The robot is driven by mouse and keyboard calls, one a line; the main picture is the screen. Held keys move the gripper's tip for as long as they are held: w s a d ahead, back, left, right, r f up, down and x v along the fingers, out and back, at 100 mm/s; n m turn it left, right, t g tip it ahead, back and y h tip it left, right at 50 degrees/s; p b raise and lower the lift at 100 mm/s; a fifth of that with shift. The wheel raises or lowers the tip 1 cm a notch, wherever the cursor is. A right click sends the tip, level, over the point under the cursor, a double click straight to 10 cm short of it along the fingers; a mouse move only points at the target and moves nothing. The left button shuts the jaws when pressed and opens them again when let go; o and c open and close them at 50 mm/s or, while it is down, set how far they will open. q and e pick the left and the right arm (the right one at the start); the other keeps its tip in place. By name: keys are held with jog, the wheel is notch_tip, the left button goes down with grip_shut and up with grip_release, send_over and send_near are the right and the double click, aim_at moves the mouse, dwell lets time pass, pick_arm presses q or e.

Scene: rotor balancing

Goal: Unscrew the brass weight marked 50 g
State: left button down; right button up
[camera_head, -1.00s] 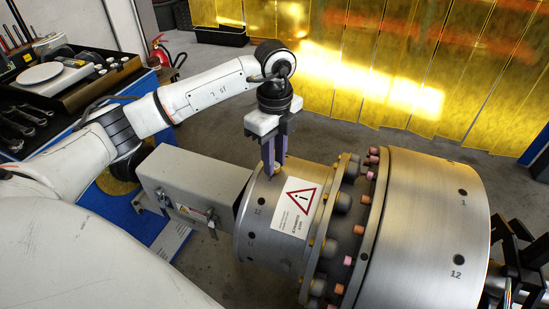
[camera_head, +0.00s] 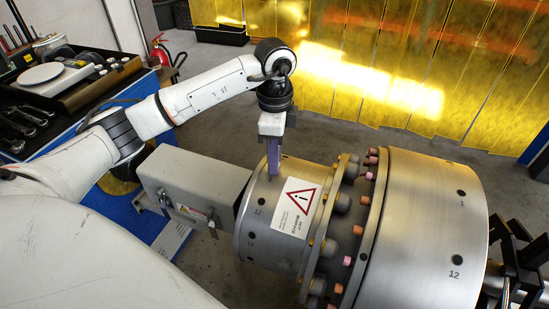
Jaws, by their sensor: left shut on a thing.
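The rotor's grey metal drum (camera_head: 258,225) has numbered holes and a white warning label (camera_head: 296,209). My left gripper (camera_head: 273,174) points straight down onto the top of this drum, its purple fingers seen edge-on, one behind the other. It is shut on the brass weight, which the fingers hide almost wholly now; the 50 g mark cannot be read. I cannot tell whether the weight is still in its hole or clear of it.
A larger steel drum (camera_head: 428,225) lies to the right, beyond a flange with several orange and pink plugs. A grey machine housing (camera_head: 190,178) stands left of the rotor. A bench (camera_head: 70,75) with scale and tools is at upper left. Yellow curtains (camera_head: 400,70) hang behind.

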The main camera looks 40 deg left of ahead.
pick_arm(q)
jog(key=shift+r, duration=0.7)
jog(key=shift+r, duration=2.55)
jog(key=shift+d, duration=0.1)
